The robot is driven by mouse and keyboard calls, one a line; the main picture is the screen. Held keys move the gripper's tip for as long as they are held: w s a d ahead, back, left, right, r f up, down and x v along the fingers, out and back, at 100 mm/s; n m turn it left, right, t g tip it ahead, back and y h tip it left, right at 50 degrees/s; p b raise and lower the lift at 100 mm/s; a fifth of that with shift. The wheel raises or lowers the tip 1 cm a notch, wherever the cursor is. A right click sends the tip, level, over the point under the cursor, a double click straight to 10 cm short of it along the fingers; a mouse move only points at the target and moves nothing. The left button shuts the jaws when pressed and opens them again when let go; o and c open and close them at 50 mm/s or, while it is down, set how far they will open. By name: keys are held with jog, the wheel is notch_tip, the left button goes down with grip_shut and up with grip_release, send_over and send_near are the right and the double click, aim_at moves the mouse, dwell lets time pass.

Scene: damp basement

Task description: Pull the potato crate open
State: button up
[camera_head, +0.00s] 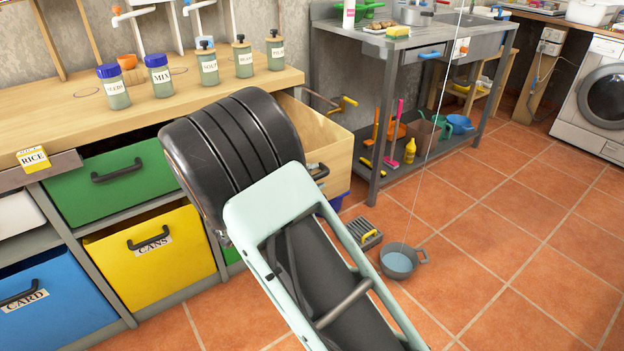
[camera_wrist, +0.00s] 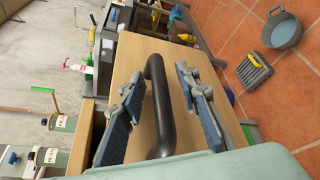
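A pale wooden crate (camera_head: 339,165) with a dark handle (camera_head: 319,172) sits at the right end of the counter. It stands partly out, and some of its inside shows behind my arm. I see no label on it, so I cannot confirm that it is the potato crate. In the wrist view its wooden front (camera_wrist: 129,58) faces me. My gripper (camera_wrist: 161,97) has its fingers on either side of the dark handle (camera_wrist: 158,125), with gaps visible between fingers and handle.
Green (camera_head: 112,182), yellow (camera_head: 152,258) and blue (camera_head: 50,305) bins sit left under the counter (camera_head: 60,118). Jars stand on top. A metal workbench (camera_head: 378,120) stands close right of the crate. A grey pot (camera_head: 400,262) and small slatted box (camera_head: 364,233) are on the tiled floor.

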jog(key=shift+s, duration=0.1)
jog(key=v, duration=1.2)
jog(key=shift+r, duration=0.1)
